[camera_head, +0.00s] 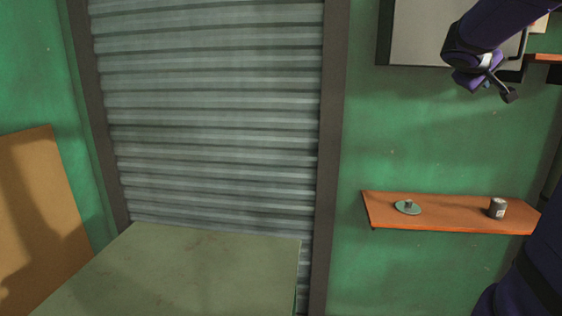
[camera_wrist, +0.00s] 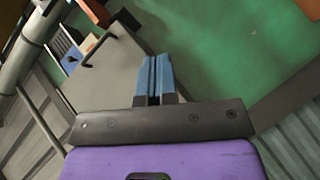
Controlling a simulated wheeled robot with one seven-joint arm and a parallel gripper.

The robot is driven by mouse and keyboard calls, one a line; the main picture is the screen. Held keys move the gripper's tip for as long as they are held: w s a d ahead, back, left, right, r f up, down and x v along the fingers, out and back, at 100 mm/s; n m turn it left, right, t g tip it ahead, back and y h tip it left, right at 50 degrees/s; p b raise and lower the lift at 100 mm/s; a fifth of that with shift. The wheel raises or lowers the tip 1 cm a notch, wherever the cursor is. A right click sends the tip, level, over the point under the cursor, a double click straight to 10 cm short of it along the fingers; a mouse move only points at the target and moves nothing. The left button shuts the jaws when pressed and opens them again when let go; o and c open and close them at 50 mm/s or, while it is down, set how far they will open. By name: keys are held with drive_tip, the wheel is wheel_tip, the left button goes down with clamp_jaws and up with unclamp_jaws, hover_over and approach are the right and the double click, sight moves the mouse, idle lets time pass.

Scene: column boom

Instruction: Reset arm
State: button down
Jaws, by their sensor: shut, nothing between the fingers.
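My gripper (camera_head: 509,94) is at the upper right of the head view, raised in front of the green wall, above the orange shelf and apart from it. In the wrist view its blue fingers (camera_wrist: 157,78) are pressed together with nothing between them. A grey panel (camera_wrist: 118,68) with a dark handle shows behind the fingers in the wrist view.
An orange wall shelf (camera_head: 450,213) holds a flat green disc with a knob (camera_head: 407,208) and a small grey can (camera_head: 497,207). A corrugated shutter (camera_head: 210,110) fills the middle. A greenish flat surface (camera_head: 180,270) lies below it. A brown board (camera_head: 40,210) stands at left.

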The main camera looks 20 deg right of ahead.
drive_tip(key=s+a+f+n+y, duration=0.1)
drive_tip(key=s+a+f+y, duration=0.3)
drive_tip(key=a, duration=1)
drive_tip(key=s+a+f+t+y, duration=0.1)
drive_tip(key=s+a+f+y, duration=0.3)
drive_tip(key=a, duration=0.9)
drive_tip(key=s+a+f+n+t+y, duration=0.1)
drive_tip(key=s+a+f+y, duration=0.3)
drive_tip(key=a+f, duration=0.4)
drive_tip(key=a+y, duration=0.1)
drive_tip(key=a, duration=0.5)
drive_tip(key=shift+s+a+n, duration=0.3)
